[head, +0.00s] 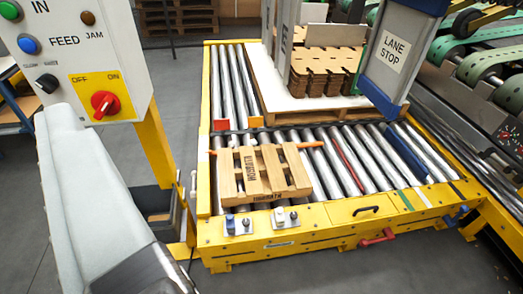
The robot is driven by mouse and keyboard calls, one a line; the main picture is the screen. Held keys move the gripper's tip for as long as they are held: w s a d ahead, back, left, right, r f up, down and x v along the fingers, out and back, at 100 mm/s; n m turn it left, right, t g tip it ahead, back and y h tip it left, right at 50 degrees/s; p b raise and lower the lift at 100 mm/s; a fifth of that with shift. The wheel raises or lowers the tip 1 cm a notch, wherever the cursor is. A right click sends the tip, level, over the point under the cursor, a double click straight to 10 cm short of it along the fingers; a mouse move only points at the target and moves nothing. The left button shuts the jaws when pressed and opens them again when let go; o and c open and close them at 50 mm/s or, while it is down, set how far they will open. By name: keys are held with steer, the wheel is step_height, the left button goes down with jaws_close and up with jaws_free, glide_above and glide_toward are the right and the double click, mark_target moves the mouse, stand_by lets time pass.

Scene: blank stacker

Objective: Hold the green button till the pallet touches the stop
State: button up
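The green button (9,10) is at the top left corner of a grey control panel (120,50), partly cut by the picture's edge. A small wooden pallet (248,172) with dark stencilled letters lies slightly turned on the rollers near the front rail. A dark blue plate (425,155) lies across the rollers to the right, well apart from the small pallet. Which part is the stop is unclear. My gripper's fingers are not in view.
The panel also has a blue button (29,45), a brown lamp (87,18), a black knob (46,83) and a red OFF/ON switch (105,104). A loaded pallet with brown blanks (325,70) stands behind. A thin red bar (347,167) crosses the rollers right of the small pallet.

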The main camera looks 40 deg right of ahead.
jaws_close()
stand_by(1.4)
